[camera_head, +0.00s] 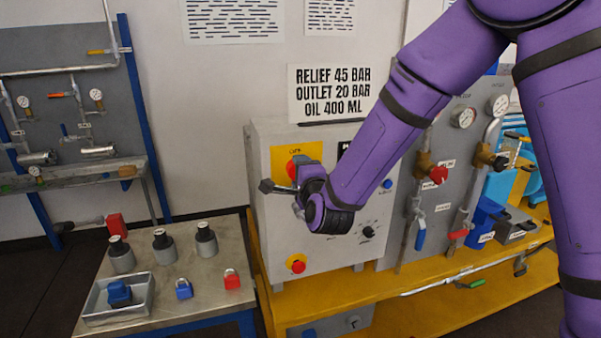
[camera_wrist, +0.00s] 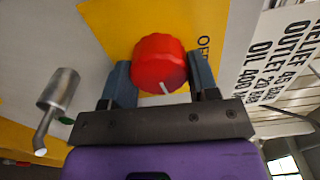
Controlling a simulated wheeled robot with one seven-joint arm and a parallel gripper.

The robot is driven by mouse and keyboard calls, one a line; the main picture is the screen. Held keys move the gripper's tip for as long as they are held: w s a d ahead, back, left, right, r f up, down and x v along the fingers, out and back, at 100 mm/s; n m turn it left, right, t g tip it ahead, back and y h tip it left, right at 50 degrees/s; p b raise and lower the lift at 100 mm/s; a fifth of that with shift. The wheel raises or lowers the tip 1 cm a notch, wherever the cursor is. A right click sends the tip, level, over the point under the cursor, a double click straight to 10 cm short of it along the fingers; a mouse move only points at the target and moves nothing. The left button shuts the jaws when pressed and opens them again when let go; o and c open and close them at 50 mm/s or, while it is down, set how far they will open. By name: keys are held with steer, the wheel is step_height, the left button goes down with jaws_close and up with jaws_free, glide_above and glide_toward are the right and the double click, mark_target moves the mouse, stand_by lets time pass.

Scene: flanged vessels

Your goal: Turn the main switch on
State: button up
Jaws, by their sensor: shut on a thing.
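The main switch is a red knob on a yellow plate on the front of a grey cabinet. In the wrist view the red knob (camera_wrist: 158,62) sits between the two dark fingers of my gripper (camera_wrist: 161,80), which are shut on its sides. A short white mark on the knob points to its lower edge. Part of a label starting with "OF" shows on the yellow plate (camera_wrist: 208,22), to the right of the knob. In the head view my gripper (camera_head: 300,172) is at the cabinet front and partly covers the knob (camera_head: 292,168).
A second red button (camera_head: 297,265) sits low on the cabinet (camera_head: 330,258), and a black knob (camera_head: 368,232) at its right. A valve panel (camera_head: 455,190) stands to the right. A small table (camera_head: 205,297) at left holds padlocks, a tray and several grey cylinders. A metal cylinder (camera_wrist: 60,90) shows left of my gripper.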

steer(key=shift+f+m, duration=0.1)
steer(key=shift+m, duration=0.6)
steer(key=o, duration=0.9)
steer(key=v, duration=1.1)
steer(key=shift+w, duration=0.1)
